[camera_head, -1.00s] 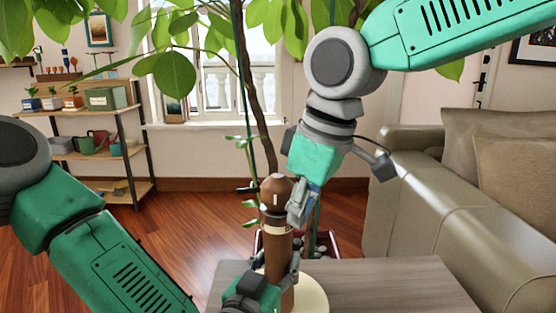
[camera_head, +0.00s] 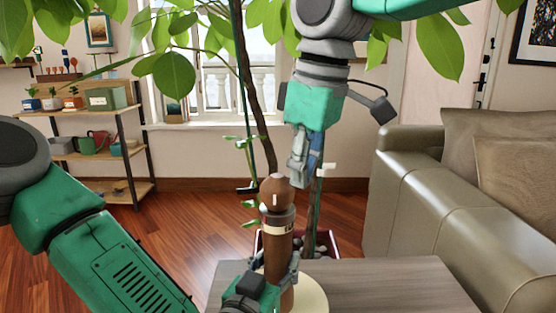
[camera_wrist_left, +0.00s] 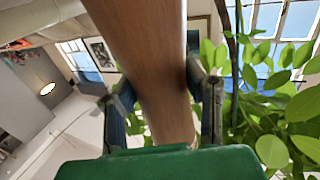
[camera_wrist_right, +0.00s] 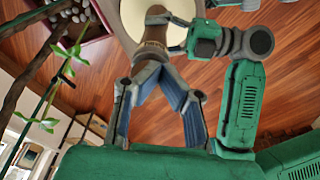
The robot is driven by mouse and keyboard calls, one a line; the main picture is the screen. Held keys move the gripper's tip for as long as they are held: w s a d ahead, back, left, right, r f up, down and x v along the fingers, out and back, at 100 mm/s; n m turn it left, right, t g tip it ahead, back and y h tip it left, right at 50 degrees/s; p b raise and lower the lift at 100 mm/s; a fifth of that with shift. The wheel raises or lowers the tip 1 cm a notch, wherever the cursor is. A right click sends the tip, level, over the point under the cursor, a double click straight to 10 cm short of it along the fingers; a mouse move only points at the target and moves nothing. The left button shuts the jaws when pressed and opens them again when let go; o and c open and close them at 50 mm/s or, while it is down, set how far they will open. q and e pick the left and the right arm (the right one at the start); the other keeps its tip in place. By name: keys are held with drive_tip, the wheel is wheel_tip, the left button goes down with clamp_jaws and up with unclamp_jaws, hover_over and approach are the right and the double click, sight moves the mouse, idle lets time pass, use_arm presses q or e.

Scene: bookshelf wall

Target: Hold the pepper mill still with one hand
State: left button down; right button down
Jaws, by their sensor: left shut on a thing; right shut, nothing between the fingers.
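The brown wooden pepper mill (camera_head: 277,236) stands upright on a round cream board (camera_head: 313,296) on the table. It has a rounded top knob and a pale band below it. My left gripper (camera_head: 277,280) is shut around the mill's lower body. In the left wrist view the mill's body (camera_wrist_left: 152,65) runs between the two fingers. My right gripper (camera_head: 299,178) is above and slightly right of the knob, apart from it, with its fingers together and empty. The right wrist view shows its fingertips (camera_wrist_right: 155,62) meeting near the mill in the picture. The mill's base is partly hidden by my left gripper.
The grey wooden table (camera_head: 400,290) is bare to the right. A potted plant with a thin trunk (camera_head: 254,100) stands just behind the mill, its leaves overhanging. A sofa (camera_head: 440,200) is at the right and a shelf (camera_head: 110,150) at the back left.

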use_arm(q)
drive_tip(key=shift+a+f, duration=0.1)
drive_tip(key=shift+f, duration=0.15)
use_arm(e)
wheel_tip(320, 180, down, 6)
drive_tip(key=w+g+h, duration=0.1)
drive_tip(key=shift+w+d+f+h, duration=0.15)
drive_tip(key=shift+w+d+h, duration=0.1)
drive_tip(key=shift+w+h, duration=0.05)
drive_tip(key=shift+w+a, duration=0.1)
drive_tip(key=shift+a, duration=0.1)
idle(0.7)
